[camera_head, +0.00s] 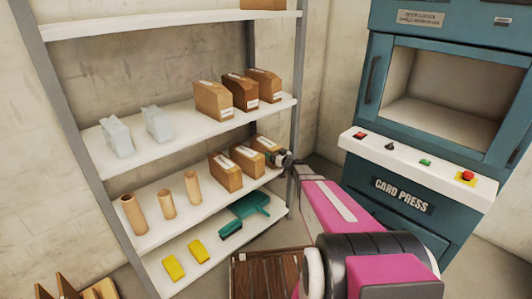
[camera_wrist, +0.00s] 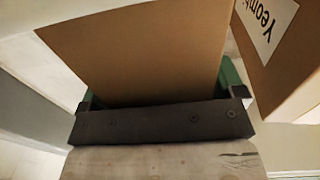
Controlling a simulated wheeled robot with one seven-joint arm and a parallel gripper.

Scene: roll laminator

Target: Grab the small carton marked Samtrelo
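A brown carton (camera_wrist: 140,50) fills the space between the fingers of my gripper (camera_wrist: 162,98) in the wrist view. Its label does not show there, so I cannot read a name on it. The fingers stand wide apart at the ends of the dark bar, one at each side of this carton. I cannot tell whether they touch it. In the head view my gripper (camera_head: 286,160) is at the rightmost carton (camera_head: 264,143) of the row on the shelf's third board. No label reading Samtrelo is legible in either view.
A neighbouring carton (camera_wrist: 280,60) with a label starting "Yeomb" stands close on the right in the wrist view. More cartons (camera_head: 213,101) stand on the board above. A green dustpan (camera_head: 247,205) lies below. The card press (camera_head: 412,195) stands right of the shelf.

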